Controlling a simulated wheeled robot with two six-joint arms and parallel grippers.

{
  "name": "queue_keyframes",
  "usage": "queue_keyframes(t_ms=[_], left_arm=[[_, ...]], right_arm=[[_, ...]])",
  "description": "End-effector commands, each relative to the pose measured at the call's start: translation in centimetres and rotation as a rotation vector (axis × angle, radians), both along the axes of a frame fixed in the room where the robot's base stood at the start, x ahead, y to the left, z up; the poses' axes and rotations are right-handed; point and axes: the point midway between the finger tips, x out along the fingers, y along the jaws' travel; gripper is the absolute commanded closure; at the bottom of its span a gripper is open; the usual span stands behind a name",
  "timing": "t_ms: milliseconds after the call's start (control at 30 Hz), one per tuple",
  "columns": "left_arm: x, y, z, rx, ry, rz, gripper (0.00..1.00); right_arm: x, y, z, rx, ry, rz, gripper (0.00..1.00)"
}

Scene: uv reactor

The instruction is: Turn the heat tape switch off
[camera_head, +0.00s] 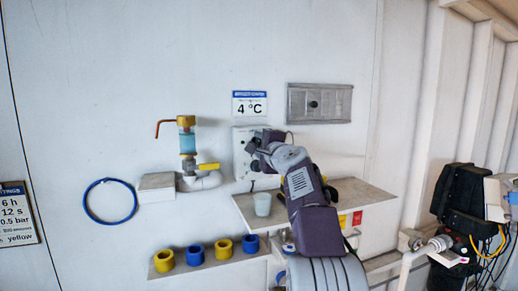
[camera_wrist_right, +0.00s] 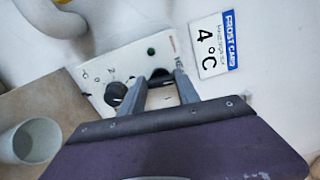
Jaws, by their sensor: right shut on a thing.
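A white control box (camera_head: 241,168) is on the wall at the middle of the head view. It also shows in the right wrist view (camera_wrist_right: 127,63), with a black dial (camera_wrist_right: 116,93), a green round light or button (camera_wrist_right: 151,51) and a partly covered label. A dark switch (camera_wrist_right: 160,74) sits at the box's right side, between the fingertips of my right gripper (camera_wrist_right: 160,82). My right gripper is shut on this switch, and the fingers partly hide it. In the head view my right gripper (camera_head: 257,148) covers much of the box's front. My left gripper is not in view.
A shelf (camera_head: 350,194) below the box holds a pale cup (camera_head: 262,204). Left of the box are white pipework with a yellow valve handle (camera_head: 209,167) and a blue ring (camera_head: 110,202). A 4 °C sign (camera_head: 249,104) and a grey panel (camera_head: 320,103) are above.

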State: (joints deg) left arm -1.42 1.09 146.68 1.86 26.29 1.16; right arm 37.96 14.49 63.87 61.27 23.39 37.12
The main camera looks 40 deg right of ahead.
Motion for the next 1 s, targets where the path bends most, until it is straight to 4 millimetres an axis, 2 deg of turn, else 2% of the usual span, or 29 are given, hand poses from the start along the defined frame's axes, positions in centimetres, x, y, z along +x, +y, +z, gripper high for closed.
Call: queue_keyframes(t_ms=[333,833,867,933,1000], left_arm=[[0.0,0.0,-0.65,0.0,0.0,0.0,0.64],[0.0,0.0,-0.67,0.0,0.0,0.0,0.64],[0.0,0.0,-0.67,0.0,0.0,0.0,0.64],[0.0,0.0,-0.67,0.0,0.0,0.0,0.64],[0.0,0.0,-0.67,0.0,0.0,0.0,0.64]], right_arm=[[-0.08,-0.03,0.22,-0.108,0.027,-0.003,1.0],[-0.13,-0.06,0.39,-0.126,0.031,-0.005,1.0],[-0.13,-0.06,0.4,-0.126,0.031,-0.005,0.59],[-0.12,-0.05,0.36,-0.124,0.032,-0.005,0.4],[-0.11,-0.04,0.29,-0.124,0.032,-0.004,0.4]])
